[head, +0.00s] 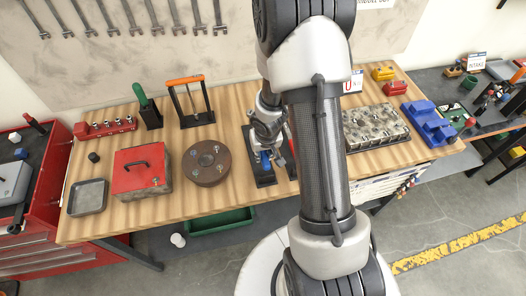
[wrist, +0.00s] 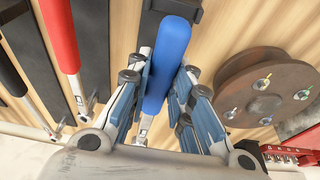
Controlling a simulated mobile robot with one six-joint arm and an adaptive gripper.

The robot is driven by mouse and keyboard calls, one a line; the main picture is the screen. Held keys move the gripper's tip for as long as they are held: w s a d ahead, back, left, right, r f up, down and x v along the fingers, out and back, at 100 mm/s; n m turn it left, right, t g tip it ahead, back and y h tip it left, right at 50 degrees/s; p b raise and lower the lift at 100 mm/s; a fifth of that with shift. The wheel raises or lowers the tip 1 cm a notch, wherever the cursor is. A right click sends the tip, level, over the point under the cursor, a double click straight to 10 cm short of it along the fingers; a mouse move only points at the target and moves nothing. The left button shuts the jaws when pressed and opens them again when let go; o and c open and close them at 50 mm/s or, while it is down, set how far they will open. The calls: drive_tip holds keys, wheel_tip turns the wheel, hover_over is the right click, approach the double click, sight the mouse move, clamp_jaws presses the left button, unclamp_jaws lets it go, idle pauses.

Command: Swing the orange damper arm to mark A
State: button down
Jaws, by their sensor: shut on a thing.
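My gripper (wrist: 160,78) is shut on a blue handle (wrist: 168,52), with one finger on each side of it. In the head view the gripper (head: 268,152) is low over a dark base plate on the bench, and the blue handle (head: 265,161) shows only in part. A red handle (wrist: 60,35) on its own dark plate is left of it in the wrist view. The only orange part I see is a bar (head: 185,80) across a black upright frame at the back of the bench, apart from my gripper. I cannot make out a mark A.
A brown round flange (head: 207,162) and a red box (head: 142,170) stand left of my gripper. A grey engine block (head: 376,128) and a blue block (head: 428,122) are on the right. My arm hides part of the bench middle.

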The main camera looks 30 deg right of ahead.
drive_tip(key=shift+f+b, duration=1.9)
drive_tip(key=shift+f, duration=0.15)
drive_tip(key=c, duration=1.3)
unclamp_jaws()
drive_tip(key=shift+r, duration=0.1)
drive_tip(key=shift+c, duration=0.2)
drive_tip(key=shift+r, duration=0.1)
